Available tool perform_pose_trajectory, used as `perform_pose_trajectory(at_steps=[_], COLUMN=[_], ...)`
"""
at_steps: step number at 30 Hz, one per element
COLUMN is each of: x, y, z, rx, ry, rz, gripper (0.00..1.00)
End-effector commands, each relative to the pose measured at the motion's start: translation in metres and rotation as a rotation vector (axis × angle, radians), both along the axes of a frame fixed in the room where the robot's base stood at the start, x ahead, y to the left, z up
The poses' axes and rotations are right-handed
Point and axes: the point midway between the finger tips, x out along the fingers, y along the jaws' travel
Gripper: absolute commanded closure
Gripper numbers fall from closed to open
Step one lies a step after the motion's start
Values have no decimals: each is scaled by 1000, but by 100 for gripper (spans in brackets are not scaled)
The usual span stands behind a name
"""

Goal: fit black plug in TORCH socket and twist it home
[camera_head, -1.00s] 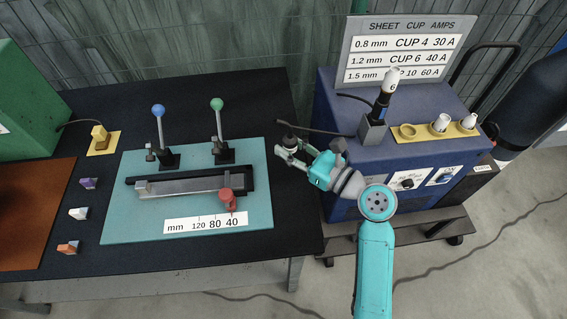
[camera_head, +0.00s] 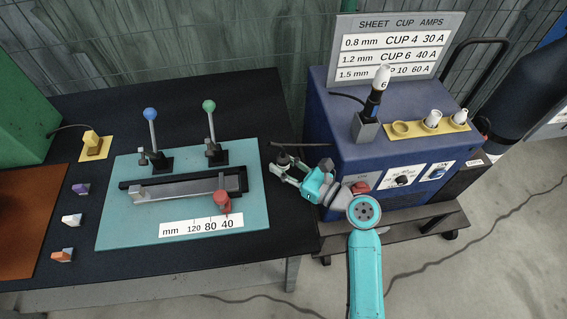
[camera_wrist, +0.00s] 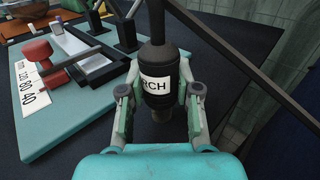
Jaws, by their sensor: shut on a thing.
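My gripper (camera_head: 283,170) is shut on the black plug (camera_wrist: 158,60), which stands roughly upright between the fingers in the wrist view. A white label on the plug reads "RCH", its left part turned out of sight. A black cable runs from the plug's top. In the head view the plug (camera_head: 284,159) shows as a small dark shape over the bench's right edge, left of the blue machine (camera_head: 322,125). I cannot make out a socket marked TORCH; my arm covers part of the machine's front.
The machine's front has a red switch (camera_head: 360,187) and a dial (camera_head: 402,180); its top holds a torch (camera_head: 374,100) and a yellow cup rack (camera_head: 415,128). The black bench (camera_head: 120,115) carries a teal board (camera_head: 130,228) with two levers. A floor gap lies right of the bench.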

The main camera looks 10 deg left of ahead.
Motion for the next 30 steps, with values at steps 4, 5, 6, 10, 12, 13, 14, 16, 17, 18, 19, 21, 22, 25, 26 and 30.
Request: perform_pose_trajectory(at_steps=[4, 5, 6, 10, 12, 13, 14, 16, 17, 18, 19, 21, 22, 25, 26, 30], x=[0, 0, 0, 0, 0, 0, 0, 0, -2, -4, -5, -11, -14, -24, -27, -40], y=[0, 0, 0, 0, 0, 0, 0, 0, -3, -8, -12, -22, -27, -46, -51, -74], z=[-1, -1, -1, -1, -1, 0, 0, 4, 3, 3, 3, 2, 2, 2, 2, 2], rx=[0, 0, 0, 0, 0, 0, 0, 1, 0, 0, 0, 0, 0, 0, 0, 0], ry=[0, 0, 0, 0, 0, 0, 0, 0, 1, 1, 1, 1, 1, 2, 2, 2], rz=[0, 0, 0, 0, 0, 0, 0, 0, -1, -2, -3, -4, -4, -6, -5, -5], gripper=[43, 43, 43, 43, 43, 43, 43, 43, 43, 43, 43, 43, 43, 43, 43, 43])
